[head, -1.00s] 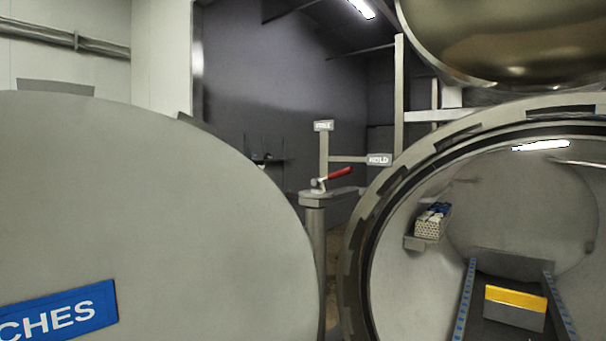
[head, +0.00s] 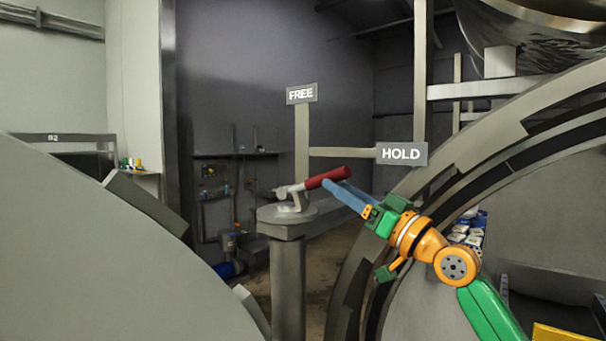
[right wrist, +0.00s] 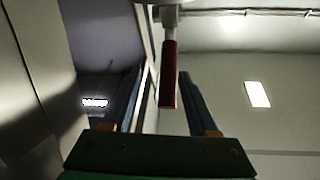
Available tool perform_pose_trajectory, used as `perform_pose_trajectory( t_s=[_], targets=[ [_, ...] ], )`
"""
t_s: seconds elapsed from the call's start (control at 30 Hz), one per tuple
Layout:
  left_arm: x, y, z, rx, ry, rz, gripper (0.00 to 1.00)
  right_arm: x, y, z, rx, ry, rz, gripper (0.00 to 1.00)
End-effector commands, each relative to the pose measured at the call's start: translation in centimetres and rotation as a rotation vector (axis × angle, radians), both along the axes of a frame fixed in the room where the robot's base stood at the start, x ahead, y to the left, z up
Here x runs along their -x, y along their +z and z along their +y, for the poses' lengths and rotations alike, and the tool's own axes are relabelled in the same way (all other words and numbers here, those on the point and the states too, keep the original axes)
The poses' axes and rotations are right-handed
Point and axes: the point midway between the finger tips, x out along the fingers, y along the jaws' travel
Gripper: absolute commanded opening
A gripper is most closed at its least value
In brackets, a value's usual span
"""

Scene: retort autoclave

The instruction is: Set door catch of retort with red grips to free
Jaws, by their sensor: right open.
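The door catch is a lever with a red grip (head: 328,177) on a grey post (head: 288,270). The lever points right and a little up, towards the HOLD sign (head: 401,154). The FREE sign (head: 301,94) stands above the post. My right gripper (head: 332,186) comes in from the right, its blue fingertips at the grip's outer end. In the right wrist view the red grip (right wrist: 168,75) lies between the two open fingers (right wrist: 160,88). I cannot tell whether they touch it. My left gripper is not in view.
The open round door (head: 70,250) fills the lower left. The retort's toothed rim (head: 480,150) curves up the right side, close to my right arm. Sign brackets stand behind the lever. Pipes and a blue pump (head: 228,269) are at the back wall.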

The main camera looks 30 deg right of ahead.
Motion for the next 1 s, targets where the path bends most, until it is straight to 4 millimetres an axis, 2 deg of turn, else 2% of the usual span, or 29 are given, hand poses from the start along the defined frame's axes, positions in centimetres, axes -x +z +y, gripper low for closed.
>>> perform_pose_trajectory(
  t_s=[0.07, 0.2, 0.3, 0.43, 0.67, 0.7, 0.77, 0.9, 1.0],
  targets=[
    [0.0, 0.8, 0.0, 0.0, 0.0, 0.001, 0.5, -0.3, 0.9, 0.2, -0.001, 0.004, -0.005, 0.59],
    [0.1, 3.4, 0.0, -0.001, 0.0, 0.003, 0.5, -2.8, 2.5, 0.8, -0.006, 0.005, -0.004, 0.59],
    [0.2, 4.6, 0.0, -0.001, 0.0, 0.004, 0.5, -4.6, 3.0, 1.3, -0.006, 0.005, -0.004, 0.59],
    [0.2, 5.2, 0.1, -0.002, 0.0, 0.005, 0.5, -6.0, 3.1, 1.5, -0.003, 0.002, -0.004, 0.59],
    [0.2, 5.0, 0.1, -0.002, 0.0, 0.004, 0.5, -6.3, 2.8, 1.6, 0.0, 0.001, -0.002, 0.59],
    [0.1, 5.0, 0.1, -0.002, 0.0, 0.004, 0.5, -6.3, 2.8, 1.6, 0.0, 0.001, -0.002, 0.57],
    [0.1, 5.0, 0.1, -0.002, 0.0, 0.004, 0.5, -6.3, 2.8, 1.6, -0.001, 0.0, -0.003, 0.41],
    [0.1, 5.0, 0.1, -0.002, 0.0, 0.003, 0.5, -6.3, 2.8, 1.6, -0.001, 0.0, -0.003, 0.03],
    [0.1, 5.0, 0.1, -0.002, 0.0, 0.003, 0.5, -6.3, 2.8, 1.6, -0.001, 0.0, -0.003, 0.0]
  ],
)
